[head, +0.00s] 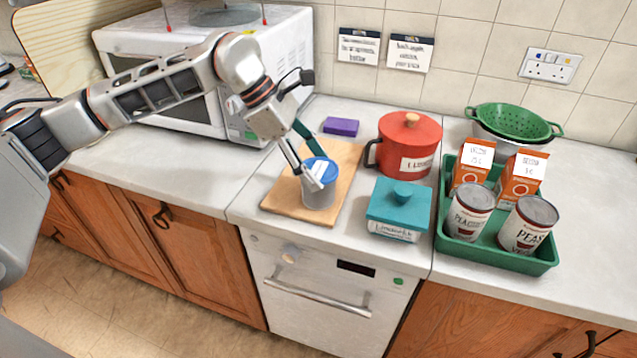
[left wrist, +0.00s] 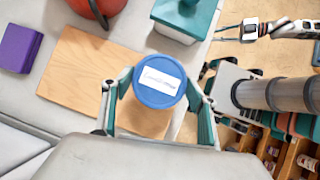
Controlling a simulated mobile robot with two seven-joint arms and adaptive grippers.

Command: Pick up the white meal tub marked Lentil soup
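The white meal tub (head: 318,196) has a blue lid with a white label and stands upright on the wooden board. In the left wrist view the lid (left wrist: 160,81) sits between my left gripper's fingers; its label is too small to read surely. My left gripper (head: 316,166) reaches down from above, one finger on the near side of the tub and one behind. The fingers lie close against the lid edges; whether they grip is unclear. My right gripper (left wrist: 224,32) shows small in the left wrist view, fingers apart and empty, away from the counter.
The board (head: 345,165) lies by a purple block (head: 341,127), a red pot (head: 410,140) and a teal-lidded container (head: 399,205). A green tray (head: 497,254) at right holds cans and cartons. A white microwave (head: 215,110) stands behind left. The counter at left is clear.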

